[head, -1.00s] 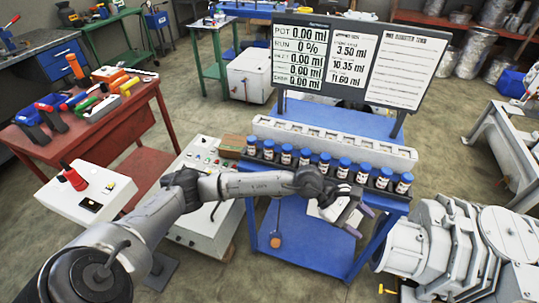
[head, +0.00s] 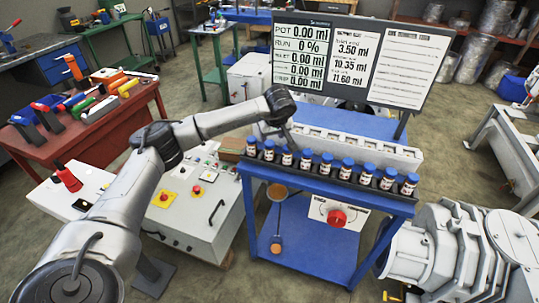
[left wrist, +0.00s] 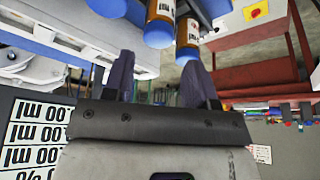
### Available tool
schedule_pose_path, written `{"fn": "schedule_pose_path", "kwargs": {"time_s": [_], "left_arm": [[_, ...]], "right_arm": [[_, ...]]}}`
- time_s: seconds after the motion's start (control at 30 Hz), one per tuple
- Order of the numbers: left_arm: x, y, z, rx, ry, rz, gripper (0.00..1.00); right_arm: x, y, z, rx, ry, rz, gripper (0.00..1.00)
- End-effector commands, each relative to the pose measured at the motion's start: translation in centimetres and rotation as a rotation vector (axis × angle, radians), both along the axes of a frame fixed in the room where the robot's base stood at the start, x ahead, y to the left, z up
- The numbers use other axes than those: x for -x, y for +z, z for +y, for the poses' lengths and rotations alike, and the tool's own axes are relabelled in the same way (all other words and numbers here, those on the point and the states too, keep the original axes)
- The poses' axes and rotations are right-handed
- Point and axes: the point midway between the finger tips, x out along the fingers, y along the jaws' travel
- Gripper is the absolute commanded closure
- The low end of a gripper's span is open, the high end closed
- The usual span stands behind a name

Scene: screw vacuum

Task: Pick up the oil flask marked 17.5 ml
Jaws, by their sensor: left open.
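A row of several small oil flasks with blue caps, amber bodies and white labels (head: 326,164) stands upright in a dark rack (head: 340,184) along the front of the blue cart. The label markings are too small to read, so I cannot tell which flask is marked 17.5 ml. My left gripper (head: 291,137) is above the left part of the row, partly hidden by its own wrist. In the left wrist view my left gripper (left wrist: 160,62) has its two dark fingers apart with nothing between them. Flasks (left wrist: 160,24) show upside down just beyond the fingertips.
A white slotted block (head: 370,151) lies behind the rack, and a display board (head: 350,60) stands behind it. A grey control box (head: 190,210) is left of the blue cart (head: 312,258). A large grey pump (head: 460,245) stands at the right.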

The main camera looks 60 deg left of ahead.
Motion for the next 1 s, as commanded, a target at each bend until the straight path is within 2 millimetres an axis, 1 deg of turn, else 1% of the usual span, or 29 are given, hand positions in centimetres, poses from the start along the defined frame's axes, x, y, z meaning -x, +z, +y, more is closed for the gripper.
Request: {"fn": "schedule_pose_path", "kwargs": {"time_s": [0.03, 0.13, 0.23, 0.53, 0.83, 0.9, 1.0], "left_arm": [[0.0, -1.1, 0.3, 0.000, 0.001, 0.002, 0.48], [-0.2, -2.2, 0.8, 0.001, -0.001, 0.001, 0.48], [-0.3, -2.9, 1.1, 0.001, -0.002, -0.001, 0.48], [-0.4, -4.0, 1.5, 0.002, 0.000, 0.000, 0.48], [-0.8, -7.3, 3.0, 0.003, -0.001, -0.001, 0.48], [-0.9, -7.9, 3.3, 0.002, -0.002, -0.001, 0.48], [-0.9, -8.1, 3.5, 0.002, -0.001, -0.001, 0.48]], "right_arm": [[0.0, -0.5, 0.0, 0.000, 0.000, 0.000, 0.57], [0.0, -0.9, 0.0, 0.000, 0.001, 0.000, 0.57], [0.0, -1.1, -0.1, 0.002, 0.002, 0.000, 0.57], [0.0, -1.5, -0.3, 0.009, 0.006, 0.000, 0.57], [0.0, -3.5, -0.3, 0.009, 0.006, 0.000, 0.57], [0.0, -3.7, -0.2, 0.008, 0.006, 0.000, 0.57], [0.0, -3.8, -0.2, 0.007, 0.004, 0.000, 0.57]]}}
